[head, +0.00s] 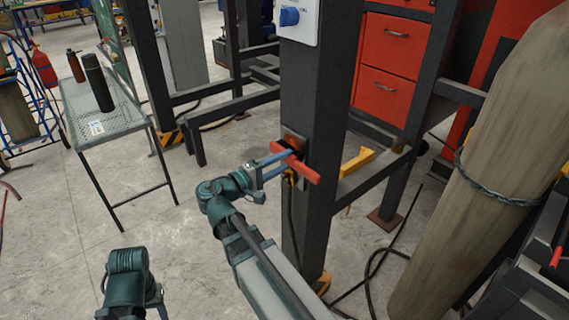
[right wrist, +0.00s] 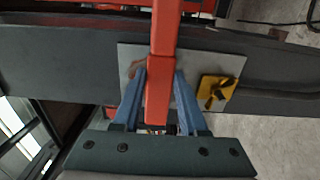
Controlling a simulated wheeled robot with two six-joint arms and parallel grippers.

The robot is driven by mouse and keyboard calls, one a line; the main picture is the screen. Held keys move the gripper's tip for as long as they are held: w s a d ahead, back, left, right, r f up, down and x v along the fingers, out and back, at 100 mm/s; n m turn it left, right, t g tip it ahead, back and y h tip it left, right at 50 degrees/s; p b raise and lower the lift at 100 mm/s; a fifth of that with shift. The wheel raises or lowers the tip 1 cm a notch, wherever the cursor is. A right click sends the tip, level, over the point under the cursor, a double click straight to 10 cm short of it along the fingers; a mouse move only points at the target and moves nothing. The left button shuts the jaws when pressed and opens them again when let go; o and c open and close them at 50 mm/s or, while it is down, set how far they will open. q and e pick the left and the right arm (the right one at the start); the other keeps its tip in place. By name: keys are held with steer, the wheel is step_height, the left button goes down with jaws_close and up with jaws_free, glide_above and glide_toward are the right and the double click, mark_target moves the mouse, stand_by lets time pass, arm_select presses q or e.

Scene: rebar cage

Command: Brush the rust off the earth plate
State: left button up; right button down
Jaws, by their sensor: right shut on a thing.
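My right gripper (head: 281,163) is shut on a red brush (head: 305,171) at the dark steel post. In the right wrist view the brush (right wrist: 163,55) runs upright between the blue fingers, across the grey earth plate (right wrist: 230,62). A reddish-brown rust patch (right wrist: 136,68) shows on the plate left of the brush. In the head view the plate's top (head: 294,139) looks rusty brown. The bristles are hidden, so contact with the plate cannot be told. My left arm is at the bottom left of the head view; its gripper (head: 158,301) is barely visible.
A yellow clamp (right wrist: 217,92) with a dark cable sits on the plate's right part. A grey perforated table (head: 120,118) with bottles stands at the left. A wrapped column (head: 480,170) stands close at the right. Cables lie on the floor by the post.

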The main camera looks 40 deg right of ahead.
mark_target(296, 163)
steer(key=w, duration=0.4)
steer(key=shift+a, duration=0.1)
steer(key=shift+r, duration=0.1)
steer(key=shift+a+r+p, duration=0.1)
steer(key=shift+r+p, duration=0.6)
steer(key=shift+p, duration=0.1)
steer(key=shift+s+f, duration=0.1)
steer(key=shift+s, duration=0.05)
steer(key=shift+s+d, duration=0.15)
steer(key=shift+s, duration=0.8)
steer(key=shift+s+d, duration=0.1)
steer(key=shift+s, duration=0.8)
steer(key=shift+s, duration=0.1)
steer(key=shift+s+d, duration=0.1)
steer(key=shift+s, duration=1.85)
